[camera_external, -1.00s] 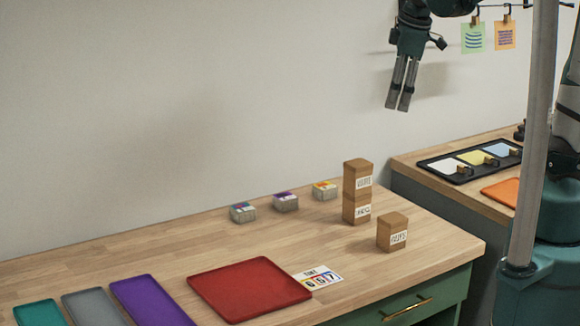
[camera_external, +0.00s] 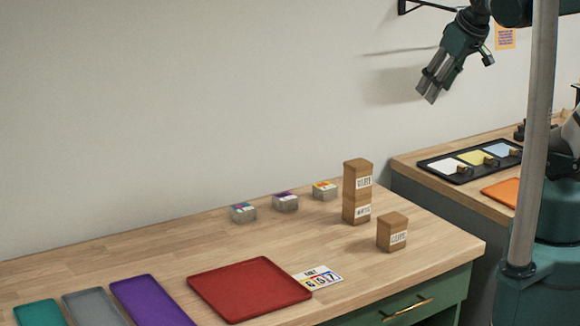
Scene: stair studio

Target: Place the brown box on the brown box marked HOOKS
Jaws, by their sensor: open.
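Two brown boxes are stacked near the table's right back: an upper brown box (camera_external: 357,173) rests on a lower brown box (camera_external: 356,207). Both carry white labels; the print is too small to read surely, so I cannot tell which is marked HOOKS. A third brown box (camera_external: 391,232) stands alone on the table, to the right and in front of the stack, with a white label. My gripper (camera_external: 427,92) is open and empty, high in the air above and to the right of the boxes, with its fingers tilted down to the left.
Several small grey containers (camera_external: 285,203) with coloured tops stand left of the stack. A red tray (camera_external: 249,288), a purple tray (camera_external: 150,302) and a number card (camera_external: 318,277) lie in front. A black tray (camera_external: 448,168) sits on the right counter. The table's middle is clear.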

